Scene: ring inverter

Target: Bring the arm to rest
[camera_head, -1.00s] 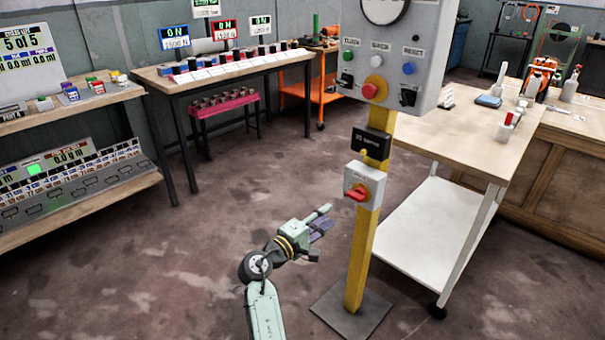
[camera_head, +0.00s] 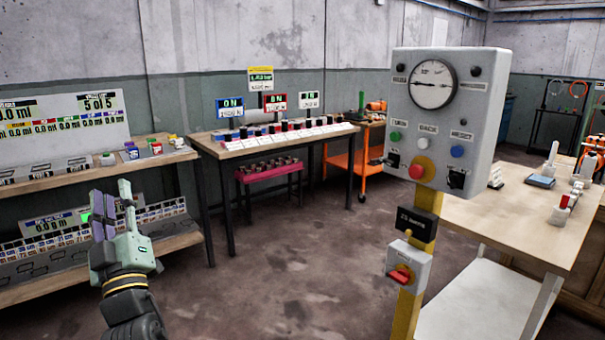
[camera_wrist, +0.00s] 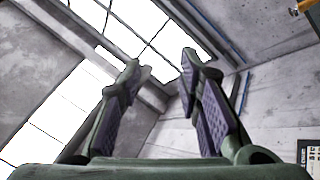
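My gripper (camera_head: 115,222) is at the lower left of the head view, raised and pointing up, in front of the left shelf bench. In the wrist view the two fingers of my gripper (camera_wrist: 160,80) stand apart with nothing between them. Behind them are the wall, the ceiling and bright window panes. My gripper is clear of the control post (camera_head: 405,315) and touches nothing that I can see.
A grey control box (camera_head: 478,85) with a dial, buttons and a red switch (camera_head: 401,274) below stands right of centre. A bench with a row of devices (camera_head: 215,147) is at the back. A wooden table (camera_head: 520,228) is at right. The middle floor (camera_head: 310,260) is clear.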

